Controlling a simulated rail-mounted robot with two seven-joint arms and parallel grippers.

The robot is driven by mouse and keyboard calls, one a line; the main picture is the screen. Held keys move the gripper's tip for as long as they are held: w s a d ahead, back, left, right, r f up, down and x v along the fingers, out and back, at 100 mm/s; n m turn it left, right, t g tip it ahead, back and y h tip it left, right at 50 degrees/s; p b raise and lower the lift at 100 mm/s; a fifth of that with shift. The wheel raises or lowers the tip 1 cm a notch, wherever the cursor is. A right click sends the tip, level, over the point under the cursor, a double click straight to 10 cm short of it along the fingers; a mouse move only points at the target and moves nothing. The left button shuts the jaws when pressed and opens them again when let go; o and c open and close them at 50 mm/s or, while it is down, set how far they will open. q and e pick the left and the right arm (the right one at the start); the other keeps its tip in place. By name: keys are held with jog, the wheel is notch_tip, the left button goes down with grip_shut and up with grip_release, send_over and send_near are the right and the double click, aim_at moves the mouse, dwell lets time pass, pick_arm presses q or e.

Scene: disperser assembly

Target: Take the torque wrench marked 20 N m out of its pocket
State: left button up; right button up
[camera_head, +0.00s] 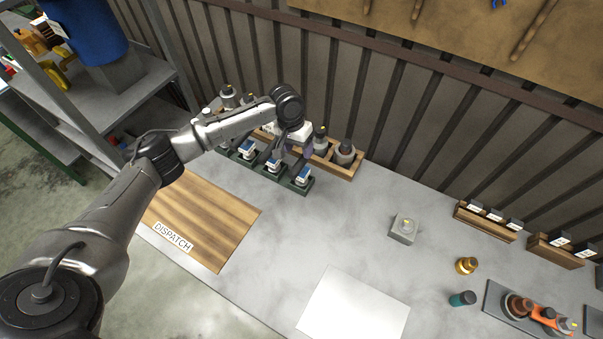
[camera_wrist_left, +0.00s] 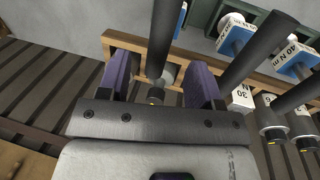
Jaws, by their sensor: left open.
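Torque wrenches with dark handles and blue-and-white labelled parts stand in a green rack (camera_head: 294,187) at the back of the bench. My left gripper (camera_head: 294,149) is over this rack, open, with its purple fingers pointing down. In the left wrist view, a dark wrench handle (camera_wrist_left: 164,38) shows between the two fingers of that gripper (camera_wrist_left: 158,85), with a gap on each side. The number on its label is hidden, so I cannot tell whether it is the 20 N m one. Beside it, labels read 30 and 40 N m (camera_wrist_left: 287,56). My right gripper is not in view.
A wooden rack (camera_head: 351,170) with several grey round parts stands just behind the green rack, near the slatted wall. A wooden dispatch board (camera_head: 205,215) lies in front. A white sheet (camera_head: 354,305) and a small grey block (camera_head: 404,231) are to the right, with clear bench between.

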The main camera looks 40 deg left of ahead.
aim_at(301, 159)
pick_arm(q)
jog(key=shift+d+f, duration=0.2)
jog(key=shift+f, duration=0.85)
jog(key=shift+d+f, duration=0.2)
jog(key=shift+f, duration=0.9)
jog(key=shift+d+f, duration=0.2)
jog(key=shift+f, duration=0.85)
jog(key=shift+w+r, duration=0.1)
grip_shut()
